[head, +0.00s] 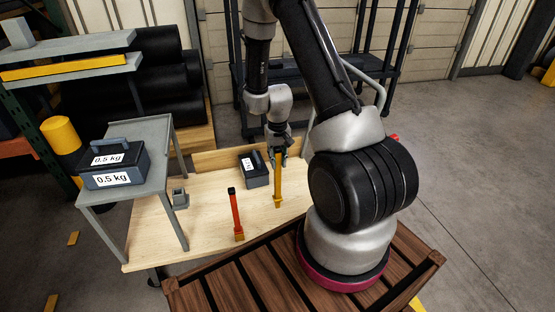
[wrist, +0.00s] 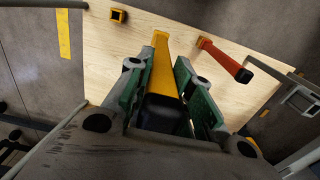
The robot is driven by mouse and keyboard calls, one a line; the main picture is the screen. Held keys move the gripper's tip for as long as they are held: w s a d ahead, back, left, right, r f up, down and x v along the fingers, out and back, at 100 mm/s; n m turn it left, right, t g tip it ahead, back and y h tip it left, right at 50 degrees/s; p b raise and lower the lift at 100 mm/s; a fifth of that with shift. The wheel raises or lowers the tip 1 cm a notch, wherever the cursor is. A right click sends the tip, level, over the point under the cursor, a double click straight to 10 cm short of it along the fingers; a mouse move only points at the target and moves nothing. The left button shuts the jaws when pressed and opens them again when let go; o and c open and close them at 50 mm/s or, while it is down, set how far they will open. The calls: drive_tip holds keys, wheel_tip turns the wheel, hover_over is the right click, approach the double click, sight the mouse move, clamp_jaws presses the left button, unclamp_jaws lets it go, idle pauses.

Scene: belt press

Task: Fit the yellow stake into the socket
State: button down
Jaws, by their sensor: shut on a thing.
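The yellow stake (head: 278,185) is upright or nearly so in my gripper (head: 277,155), its lower end over the wooden table. In the wrist view the yellow stake (wrist: 163,65) runs away from me, its dark top end between the green-padded fingers of my gripper (wrist: 158,95). I cannot tell if its lower end touches the table. An empty orange square socket (wrist: 118,15) with a dark hole lies on the table, left of and beyond the stake's lower end, apart from it. I do not make out this socket in the head view.
A red stake (head: 236,213) stands in an orange foot on the table (head: 155,225), close to the yellow one. A dark weight box (head: 255,170) sits behind. A grey bracket (head: 180,198) and a grey stand (head: 150,133) with a 0.5 kg box (head: 112,164) are left.

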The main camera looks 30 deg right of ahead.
drive_tip(key=shift+s, duration=0.1)
hover_over(278, 198)
drive_tip(key=w, duration=0.1)
drive_tip(key=shift+d+f, duration=0.2)
drive_tip(key=shift+f, duration=7.7)
drive_tip(key=c, duration=1.2)
unclamp_jaws()
wheel_tip(278, 198, up, 12)
